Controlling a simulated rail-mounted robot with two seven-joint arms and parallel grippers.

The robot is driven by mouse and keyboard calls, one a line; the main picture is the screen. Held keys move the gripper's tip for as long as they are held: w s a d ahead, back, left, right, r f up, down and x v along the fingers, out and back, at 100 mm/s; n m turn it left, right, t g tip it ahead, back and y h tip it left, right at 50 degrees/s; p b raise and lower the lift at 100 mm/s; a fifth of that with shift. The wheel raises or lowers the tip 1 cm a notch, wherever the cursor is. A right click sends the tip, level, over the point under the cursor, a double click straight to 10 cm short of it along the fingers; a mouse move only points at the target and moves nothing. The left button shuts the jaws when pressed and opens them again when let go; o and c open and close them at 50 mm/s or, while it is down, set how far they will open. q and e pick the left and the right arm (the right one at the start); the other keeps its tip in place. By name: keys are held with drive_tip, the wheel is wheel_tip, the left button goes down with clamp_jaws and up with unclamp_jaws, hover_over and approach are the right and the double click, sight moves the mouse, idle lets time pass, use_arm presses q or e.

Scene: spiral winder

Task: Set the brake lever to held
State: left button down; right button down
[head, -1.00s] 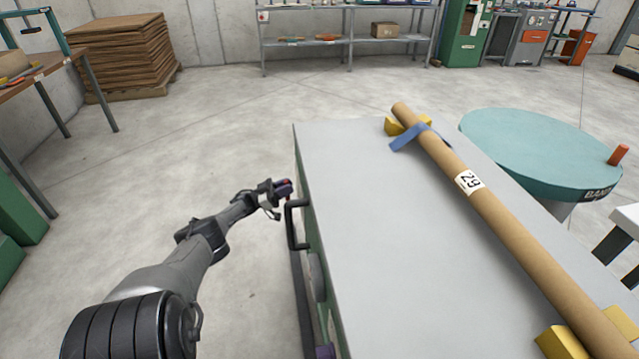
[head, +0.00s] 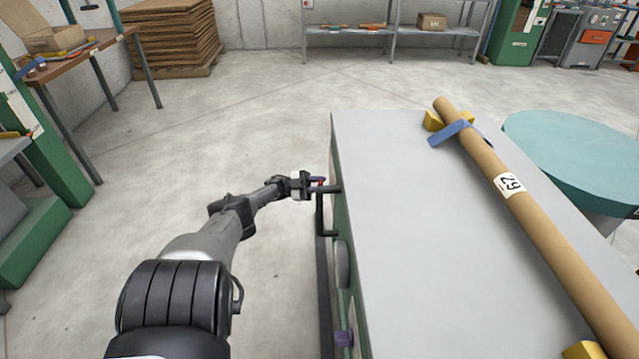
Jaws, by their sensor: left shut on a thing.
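A black bracket-shaped handle (head: 320,212) stands out from the left side of the grey-topped bench. My left gripper (head: 318,184) reaches in from the left and is shut at the handle's upper corner. Small red and purple parts show at its fingertips, and the exact grip is too small to see clearly. No part is marked as the brake lever, and I cannot tell whether this handle is it. My right gripper is out of view.
The bench top (head: 390,220) carries a long cardboard tube (head: 545,240) on yellow supports (head: 433,121), with a blue strip (head: 450,133). A teal round table (head: 570,150) stands right. Floor left of the bench is clear.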

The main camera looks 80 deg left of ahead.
use_arm(q)
drive_tip(key=shift+f, duration=0.15)
drive_tip(key=c, duration=1)
unclamp_jaws()
drive_tip(key=shift+s, duration=0.15)
drive_tip(key=b+v, duration=0.3)
drive_tip(key=v, duration=0.4)
drive_tip(key=shift+b, duration=0.3)
drive_tip(key=shift+s, duration=0.1)
